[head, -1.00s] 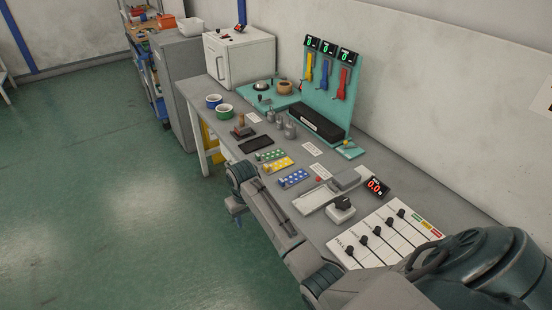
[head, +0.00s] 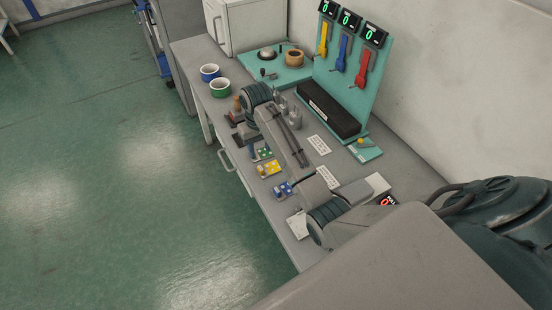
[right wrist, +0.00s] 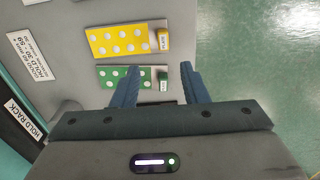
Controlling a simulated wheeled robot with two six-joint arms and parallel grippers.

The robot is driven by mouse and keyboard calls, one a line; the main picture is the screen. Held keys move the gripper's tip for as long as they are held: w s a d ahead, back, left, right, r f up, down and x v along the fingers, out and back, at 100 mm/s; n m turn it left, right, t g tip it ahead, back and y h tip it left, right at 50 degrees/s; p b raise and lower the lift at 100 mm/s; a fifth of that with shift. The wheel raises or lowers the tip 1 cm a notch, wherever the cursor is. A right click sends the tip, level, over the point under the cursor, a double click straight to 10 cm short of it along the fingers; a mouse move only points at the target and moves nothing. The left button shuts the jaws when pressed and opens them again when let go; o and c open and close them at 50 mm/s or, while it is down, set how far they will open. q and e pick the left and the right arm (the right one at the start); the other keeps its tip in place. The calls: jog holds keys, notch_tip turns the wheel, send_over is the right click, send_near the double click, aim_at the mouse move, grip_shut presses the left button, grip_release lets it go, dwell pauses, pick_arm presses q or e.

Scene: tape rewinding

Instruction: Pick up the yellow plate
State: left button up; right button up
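The yellow plate (head: 268,168) with white dots lies flat on the grey table near its front edge. In the right wrist view the yellow plate (right wrist: 122,40) has a small labelled block at its right end, beyond my fingertips. A green dotted plate (right wrist: 122,77) lies beside it, closer to my right gripper (right wrist: 160,70). The two blue fingers are spread apart with nothing held between them. In the head view my right gripper (head: 254,148) hangs near the green plate (head: 264,153), partly hidden by my arm. My left gripper is not in view.
A blue plate (head: 282,190) lies on the near side of the yellow one. Blue and green tape rolls (head: 219,87) stand at the far table end. A teal rack (head: 350,65) with a black bar (head: 328,108) stands behind. Open floor lies left.

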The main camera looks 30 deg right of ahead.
aim_at(261, 168)
jog(key=shift+s+a+f+p, duration=0.3)
jog(key=shift+a+f, duration=0.1)
jog(key=shift+f, duration=0.2)
jog(key=shift+s+a+f+p, duration=0.15)
jog(key=shift+s+a+f, duration=0.2)
jog(key=shift+f, duration=0.25)
jog(key=shift+w+d+f, duration=0.15)
jog(key=shift+f, duration=0.15)
jog(key=f+p, duration=0.2)
jog(key=f, duration=0.1)
jog(key=f+p, duration=0.1)
jog(key=shift+d+f, duration=0.2)
jog(key=shift+d, duration=0.1)
jog(key=shift+f, duration=0.5)
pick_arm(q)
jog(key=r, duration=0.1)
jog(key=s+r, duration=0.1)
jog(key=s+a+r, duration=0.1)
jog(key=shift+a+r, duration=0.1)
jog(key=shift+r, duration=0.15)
pick_arm(e)
grip_shut()
